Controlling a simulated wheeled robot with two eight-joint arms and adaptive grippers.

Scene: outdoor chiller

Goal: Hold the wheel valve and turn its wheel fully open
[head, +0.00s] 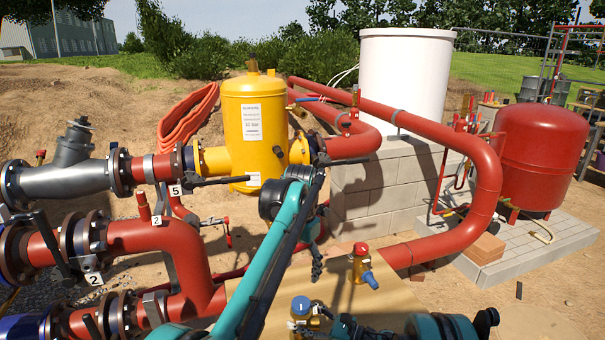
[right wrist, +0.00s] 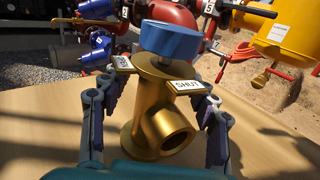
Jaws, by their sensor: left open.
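The brass wheel valve (right wrist: 166,130) stands upright on a tan tabletop in the right wrist view, with a blue handwheel (right wrist: 172,40) on top and a tag reading SHUT (right wrist: 187,86) below the wheel. In the head view the blue wheel (head: 300,305) shows at the bottom centre. My right gripper (right wrist: 153,112) is open, its fingers on either side of the valve body, with a visible gap at the left finger; contact on the right is unclear. My left gripper (head: 317,270) is open and empty, pointing down above and behind the valve.
Another brass valve with a red cap (head: 361,252) and blue outlet stands on the tan tabletop (head: 395,304), right of my left gripper. Red pipes (head: 185,240), a yellow tank (head: 253,125) and a red vessel (head: 540,150) lie beyond. The tabletop's right part is clear.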

